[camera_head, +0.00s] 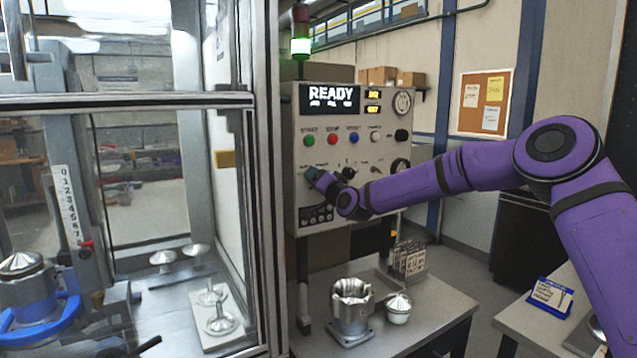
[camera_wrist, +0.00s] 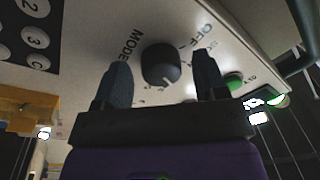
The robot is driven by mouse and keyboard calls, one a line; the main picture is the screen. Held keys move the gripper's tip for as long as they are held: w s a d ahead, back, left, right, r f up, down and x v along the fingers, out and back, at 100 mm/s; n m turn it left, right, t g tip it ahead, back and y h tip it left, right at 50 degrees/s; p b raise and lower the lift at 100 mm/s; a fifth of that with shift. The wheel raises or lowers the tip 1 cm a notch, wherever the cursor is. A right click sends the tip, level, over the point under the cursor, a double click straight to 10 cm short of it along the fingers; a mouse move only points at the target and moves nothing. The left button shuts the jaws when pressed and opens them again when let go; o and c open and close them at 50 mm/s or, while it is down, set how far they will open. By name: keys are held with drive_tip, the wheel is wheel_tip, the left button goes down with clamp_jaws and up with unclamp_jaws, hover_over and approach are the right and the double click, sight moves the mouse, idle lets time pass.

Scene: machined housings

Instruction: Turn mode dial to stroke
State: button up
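The black round mode dial (camera_wrist: 160,64) shows in the wrist view on the pale panel, beside the printed words MODE and OFF. A short light mark shows by its lower edge; which label it points to I cannot read. My gripper (camera_wrist: 161,70) is open, with one dark finger on each side of the dial. Gaps show between the fingers and the dial, so it is not clamped. In the head view my gripper (camera_head: 318,178) is at the left part of the control panel (camera_head: 336,104) and hides the dial.
The panel display (camera_head: 330,96) reads READY. Green (camera_head: 309,140), red (camera_head: 333,139) and blue (camera_head: 354,138) buttons sit above my gripper. A keypad (camera_wrist: 27,38) is near the dial. A glass-fronted machine (camera_head: 262,180) stands close on the left. A metal housing (camera_head: 351,322) is on the table below.

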drive_tip(key=v, duration=1)
drive_tip(key=shift+s+d, duration=0.2)
drive_tip(key=shift+s, duration=0.15)
drive_tip(key=shift+f, duration=0.1)
drive_tip(key=s+d+r+n+g+h, duration=0.25)
drive_tip(key=s+d+h, duration=0.25)
drive_tip(key=s+d, duration=0.65)
drive_tip(key=s+d+r+n+g+h, duration=0.25)
drive_tip(key=s+d+g+h, duration=0.2)
drive_tip(key=s+d, duration=0.7)
drive_tip(key=s+d+m+g, duration=0.1)
drive_tip(key=s+d+g, duration=0.1)
drive_tip(key=s, duration=1.1)
drive_tip(key=s+d+f+m+g+h, duration=0.1)
drive_tip(key=s+d, duration=0.4)
drive_tip(key=s, duration=0.8)
drive_tip(key=shift+s+m+g, duration=0.2)
drive_tip(key=shift+m+g, duration=0.2)
